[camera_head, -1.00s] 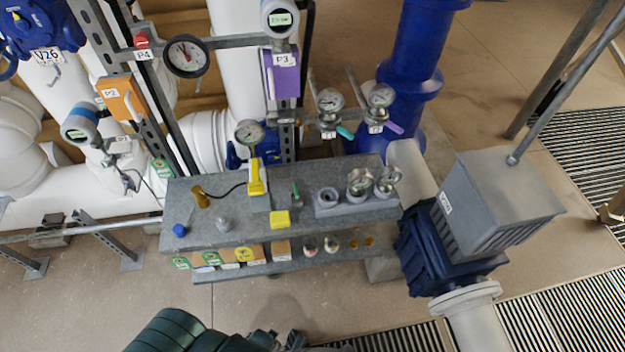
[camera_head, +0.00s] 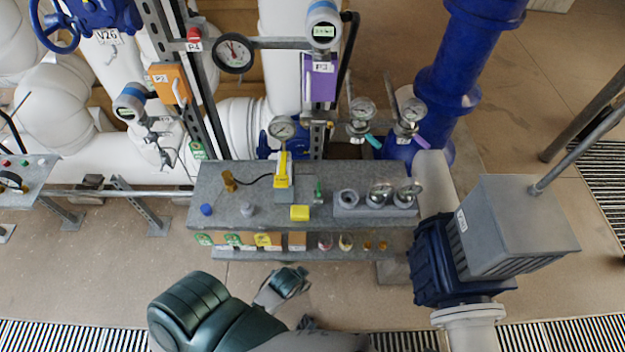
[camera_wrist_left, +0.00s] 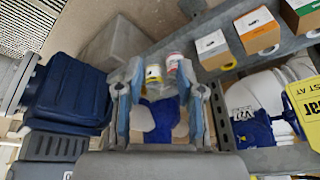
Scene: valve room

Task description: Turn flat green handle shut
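The flat green handle (camera_head: 373,141) is a small teal lever under a round gauge (camera_head: 362,108), behind the bench's right half. It slants down to the right. I do not make it out in the left wrist view. My left arm (camera_head: 283,286) is in front of the bench, low in the head view, well away from the handle. In the left wrist view my left gripper (camera_wrist_left: 161,75) has its two fingers apart with nothing held between them. My right gripper is not in view.
The grey bench (camera_head: 245,233) holds a yellow block (camera_head: 300,213) and gauges. Its lower shelf holds boxes and small jars (camera_wrist_left: 153,73). A pink-purple lever (camera_head: 416,142) sits right of the green one. A large grey-topped blue actuator (camera_head: 440,262) stands at right. Floor before the bench is clear.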

